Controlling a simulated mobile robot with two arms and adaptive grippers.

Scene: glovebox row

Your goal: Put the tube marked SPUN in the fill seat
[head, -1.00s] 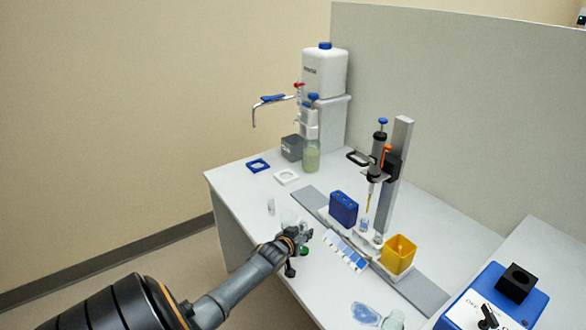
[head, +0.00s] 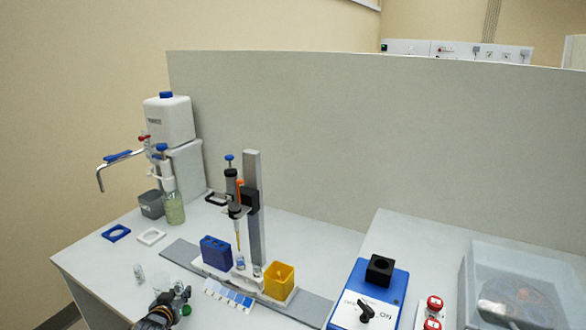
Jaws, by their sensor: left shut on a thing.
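My left gripper (head: 178,300) is at the bottom edge, low over the front of the bench. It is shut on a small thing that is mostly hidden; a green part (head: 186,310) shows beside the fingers. I cannot read a SPUN mark anywhere. A small clear tube (head: 139,275) stands on the bench left of the gripper. The dispensing pipette (head: 234,195) hangs on its grey post, its yellow tip pointing down over a white base. A small clear vessel (head: 240,262) is under the tip, and another (head: 257,270) is beside it. My right gripper is not in view.
A blue rack (head: 216,252) and a yellow bin (head: 279,279) flank the pipette stand. A colour strip (head: 228,295) lies in front. The rinse bottle (head: 168,120) is at back left. A blue switch box (head: 368,297) and a clear-lidded box (head: 515,290) stand right.

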